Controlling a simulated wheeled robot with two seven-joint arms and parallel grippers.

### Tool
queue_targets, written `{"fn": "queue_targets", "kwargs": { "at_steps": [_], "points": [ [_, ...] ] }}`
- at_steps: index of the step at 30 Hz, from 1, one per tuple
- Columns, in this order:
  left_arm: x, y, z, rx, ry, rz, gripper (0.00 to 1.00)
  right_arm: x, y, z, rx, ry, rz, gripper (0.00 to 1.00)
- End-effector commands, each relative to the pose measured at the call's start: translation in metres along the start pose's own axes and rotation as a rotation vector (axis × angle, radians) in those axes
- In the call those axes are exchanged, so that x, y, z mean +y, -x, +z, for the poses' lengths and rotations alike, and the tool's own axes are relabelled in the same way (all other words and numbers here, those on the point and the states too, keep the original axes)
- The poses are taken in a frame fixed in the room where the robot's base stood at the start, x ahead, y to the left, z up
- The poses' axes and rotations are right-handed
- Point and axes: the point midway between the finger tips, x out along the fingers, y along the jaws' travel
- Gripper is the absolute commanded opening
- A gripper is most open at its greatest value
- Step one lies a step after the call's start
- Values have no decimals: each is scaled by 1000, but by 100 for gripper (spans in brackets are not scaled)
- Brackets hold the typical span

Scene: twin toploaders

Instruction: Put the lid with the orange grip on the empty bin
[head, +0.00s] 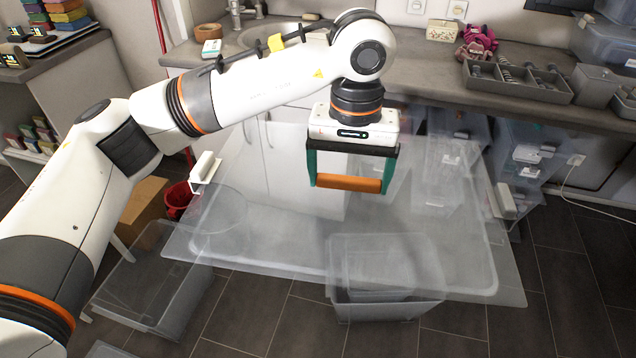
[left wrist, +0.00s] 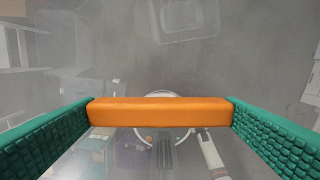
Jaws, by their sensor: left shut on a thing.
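My left gripper (head: 348,178) is shut on the orange grip (head: 347,184) of a large clear lid (head: 270,262). The orange bar also lies between the green finger pads in the left wrist view (left wrist: 160,112). The lid spans the middle of the head view, see-through, above the floor. One clear bin (head: 385,311) shows at the front centre, partly behind the lid. Another clear bin (head: 150,292) stands at the lower left and looks empty. What the centre bin holds is hard to tell through the plastic. My right gripper is out of view.
A grey counter (head: 425,75) with a sink (head: 265,38) and a grey divided tray (head: 517,81) runs along the back. More clear bins (head: 528,150) stand at the right. A red bucket (head: 178,199) and cardboard box (head: 140,208) are at the left. Front right floor is clear.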

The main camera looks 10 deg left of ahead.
Motion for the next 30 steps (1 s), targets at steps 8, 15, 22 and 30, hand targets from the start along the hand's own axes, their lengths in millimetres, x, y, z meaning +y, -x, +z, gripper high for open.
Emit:
{"fn": "queue_targets", "kwargs": {
  "at_steps": [8, 15, 22, 30],
  "points": [
    [-7, 0, 8, -2, 35, -1, 61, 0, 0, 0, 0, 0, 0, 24],
    [35, -21, 8, -11, 44, -2, 61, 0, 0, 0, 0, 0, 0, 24],
    [105, -58, -9, -18, 46, 0, 61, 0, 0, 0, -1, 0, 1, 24],
    [163, -90, -44, -7, 37, 0, 61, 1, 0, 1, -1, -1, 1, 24]
  ]
}}
